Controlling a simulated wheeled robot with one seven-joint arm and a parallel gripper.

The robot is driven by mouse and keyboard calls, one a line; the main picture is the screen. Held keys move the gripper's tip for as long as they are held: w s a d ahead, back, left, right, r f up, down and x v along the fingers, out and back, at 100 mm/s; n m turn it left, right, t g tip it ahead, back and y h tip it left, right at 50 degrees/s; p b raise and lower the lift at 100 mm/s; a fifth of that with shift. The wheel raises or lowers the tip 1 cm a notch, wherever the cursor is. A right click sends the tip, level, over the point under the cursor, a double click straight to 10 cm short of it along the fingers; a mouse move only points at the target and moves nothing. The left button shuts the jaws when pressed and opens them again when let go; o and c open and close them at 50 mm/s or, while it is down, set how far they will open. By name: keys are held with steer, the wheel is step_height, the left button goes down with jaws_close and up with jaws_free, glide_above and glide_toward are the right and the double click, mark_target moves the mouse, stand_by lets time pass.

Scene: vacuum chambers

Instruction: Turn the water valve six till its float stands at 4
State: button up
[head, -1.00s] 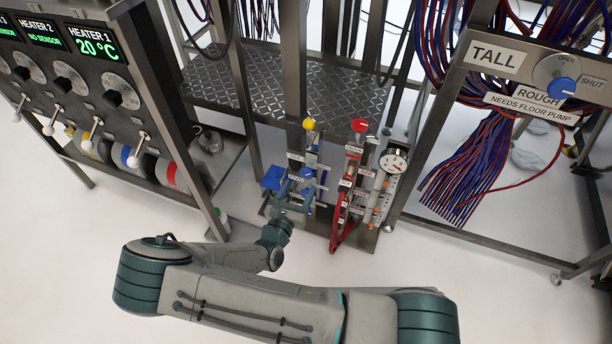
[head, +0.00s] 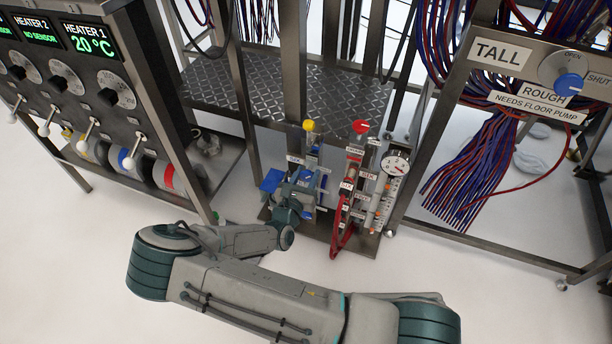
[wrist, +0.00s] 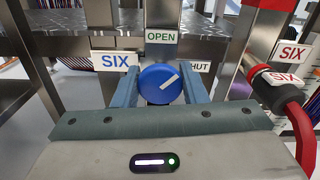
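The water valve six is a round blue knob (wrist: 160,84) with a white line, in the middle of the wrist view. Its line points up and right, between the OPEN sign (wrist: 161,36) and the partly hidden SHUT sign (wrist: 200,66). A white SIX label (wrist: 114,61) is to its left. My gripper (wrist: 160,88) has one blue finger on each side of the knob. I cannot tell whether the fingers press on it. In the head view my gripper (head: 297,192) covers the knob. The float of six and its scale cannot be read.
A red hose (wrist: 296,118) with SIX tags is close on the right. Dark metal posts (head: 242,95) rise behind the valve stand. A round gauge (head: 396,165) and red hoses (head: 343,235) are right of my gripper. The white floor in front is clear.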

steer(key=shift+r+n+p, duration=0.15)
steer(key=shift+n+p, duration=0.15)
steer(key=shift+p, duration=0.95)
steer(key=o, duration=1)
steer(key=shift+f, duration=0.2)
steer(key=p+v, duration=0.3)
steer(key=v, duration=1)
steer(key=shift+s+a+p, duration=0.1)
steer(key=shift+s+p, duration=0.3)
steer(key=shift+r, duration=0.1)
